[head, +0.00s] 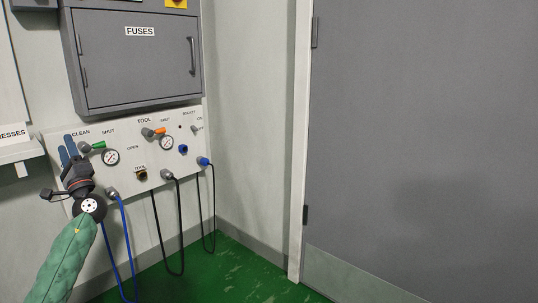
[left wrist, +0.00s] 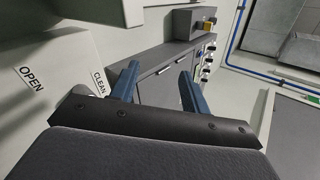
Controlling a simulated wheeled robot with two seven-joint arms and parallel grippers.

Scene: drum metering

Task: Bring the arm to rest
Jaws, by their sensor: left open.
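My left arm comes in from the lower left of the head view in a green sleeve. My left gripper (head: 66,147) has two blue fingers and is held up in front of the left end of the white panel (head: 150,190). In the left wrist view the fingers of my left gripper (left wrist: 158,80) stand apart with nothing between them. They appear clear of the wall, though the exact gap cannot be told. My right gripper is in neither view.
The panel has an orange-handled valve (head: 153,132), a green-handled valve (head: 92,146), gauges and hanging hoses, including a blue hose (head: 128,240). A grey fuse box (head: 135,65) juts out above. A grey door (head: 420,140) stands right. The green floor (head: 240,270) between looks clear.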

